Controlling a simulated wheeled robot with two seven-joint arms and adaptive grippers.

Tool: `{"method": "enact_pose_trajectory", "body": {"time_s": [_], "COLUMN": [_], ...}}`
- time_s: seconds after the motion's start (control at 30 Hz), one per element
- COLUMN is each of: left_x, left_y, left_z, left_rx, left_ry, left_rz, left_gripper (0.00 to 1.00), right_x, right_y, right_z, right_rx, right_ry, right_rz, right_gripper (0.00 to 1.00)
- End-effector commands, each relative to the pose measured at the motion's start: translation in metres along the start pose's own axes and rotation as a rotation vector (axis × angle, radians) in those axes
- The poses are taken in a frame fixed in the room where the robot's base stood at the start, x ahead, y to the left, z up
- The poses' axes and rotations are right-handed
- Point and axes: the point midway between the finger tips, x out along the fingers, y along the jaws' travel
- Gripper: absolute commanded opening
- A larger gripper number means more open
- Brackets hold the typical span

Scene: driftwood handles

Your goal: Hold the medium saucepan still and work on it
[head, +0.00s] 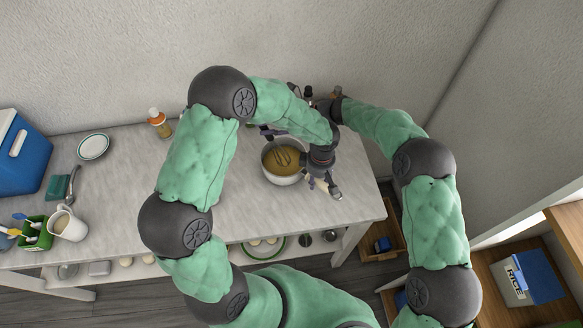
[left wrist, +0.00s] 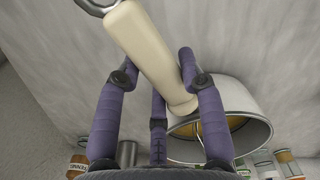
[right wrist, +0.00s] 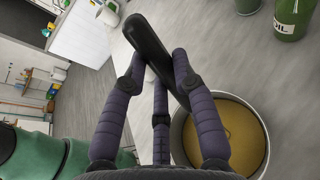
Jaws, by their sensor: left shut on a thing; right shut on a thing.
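The medium saucepan (head: 283,177), pale with yellow-brown contents, stands on the worktop; a whisk's wires (head: 284,155) rest in it. It also shows in the left wrist view (left wrist: 252,107) and the right wrist view (right wrist: 262,140). My left gripper (head: 324,182) is at the pan's right, shut on its cream handle (left wrist: 143,45), which ends in a metal ring. My right gripper (head: 266,131) is mostly hidden behind my left arm. The right wrist view shows it (right wrist: 163,72) shut on a black handle (right wrist: 150,45), which appears to be the whisk's, beside and above the pan.
Green oil containers (right wrist: 292,18) stand near the pan. My arms cross above the pan.

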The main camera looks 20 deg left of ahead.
Motion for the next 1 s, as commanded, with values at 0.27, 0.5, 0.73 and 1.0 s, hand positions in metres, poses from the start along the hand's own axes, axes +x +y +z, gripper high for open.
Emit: {"method": "enact_pose_trajectory", "body": {"time_s": [0.27, 0.5, 0.73, 1.0], "left_x": [-0.002, -0.002, -0.002, -0.002], "left_y": [0.001, 0.001, 0.001, 0.001], "left_z": [-0.001, -0.001, -0.001, -0.001], "left_rx": [0.0, 0.0, 0.0, 0.0], "left_ry": [0.001, 0.001, 0.001, 0.001], "left_rz": [0.004, 0.004, 0.004, 0.004], "left_gripper": [0.0, 0.0, 0.0, 0.0], "right_x": [-0.007, -0.012, -0.017, -0.022], "right_y": [0.003, 0.004, 0.006, 0.008], "right_z": [0.019, 0.035, 0.05, 0.064], "right_rx": [-0.001, -0.001, -0.003, -0.002], "right_ry": [0.0, -0.001, -0.001, 0.0], "right_rz": [0.0, 0.0, 0.0, 0.0], "right_gripper": [0.0, 0.0, 0.0, 0.0]}}
